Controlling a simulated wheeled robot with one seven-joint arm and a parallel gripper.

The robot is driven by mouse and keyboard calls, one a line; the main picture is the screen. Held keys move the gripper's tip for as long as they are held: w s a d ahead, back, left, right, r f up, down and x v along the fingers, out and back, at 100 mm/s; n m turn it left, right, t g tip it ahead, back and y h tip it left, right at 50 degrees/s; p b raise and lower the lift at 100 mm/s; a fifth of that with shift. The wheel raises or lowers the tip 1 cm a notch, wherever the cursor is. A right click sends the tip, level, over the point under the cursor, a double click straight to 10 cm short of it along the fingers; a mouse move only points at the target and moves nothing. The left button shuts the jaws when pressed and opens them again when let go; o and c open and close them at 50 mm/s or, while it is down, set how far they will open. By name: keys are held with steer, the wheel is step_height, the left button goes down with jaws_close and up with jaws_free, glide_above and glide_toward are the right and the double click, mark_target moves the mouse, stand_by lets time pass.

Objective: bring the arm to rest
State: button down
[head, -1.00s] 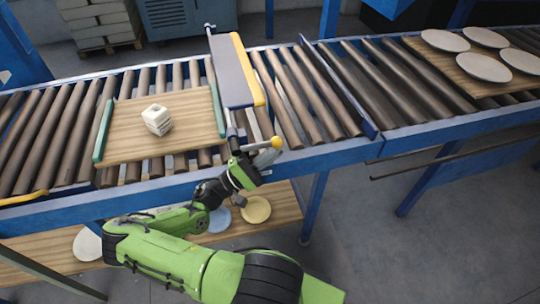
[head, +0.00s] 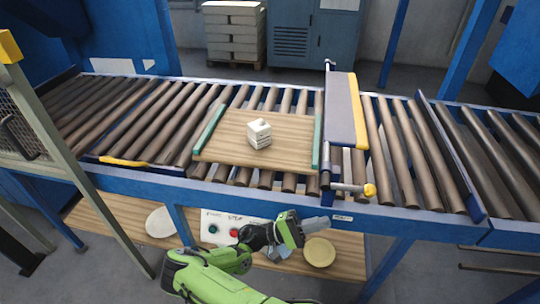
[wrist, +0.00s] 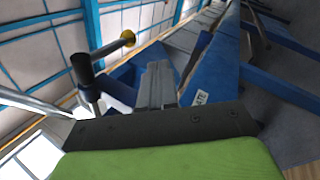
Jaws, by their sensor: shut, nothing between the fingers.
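My green arm reaches up from the bottom of the head view. My gripper (head: 326,221) is shut and empty, in front of the blue conveyor rail and below the yellow-knobbed lever (head: 369,190). In the wrist view its closed fingers (wrist: 157,84) point up and away, with nothing held between them.
A grey gate panel (head: 340,110) crosses the conveyor. A post stands at left.

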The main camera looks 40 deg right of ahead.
steer(key=w+a+r+t+y, duration=0.1)
steer(key=a+r+t+y, duration=0.4)
steer(key=a+t+y, duration=0.25)
steer(key=w+a+r+t+y, duration=0.1)
steer(key=a+r+t+y, duration=0.3)
steer(key=a+t+y, duration=0.3)
steer(key=s+a+r+n+t+y, duration=0.3)
steer(key=s+a+r+t, duration=0.35)
steer(key=a+r, duration=0.4)
step_height(320, 180, up, 12)
steer(key=d+p, duration=0.1)
steer(key=p, duration=1.1)
steer(key=shift+w+p, duration=0.2)
steer(key=shift+p, duration=0.15)
steer(key=shift+d+r, duration=0.1)
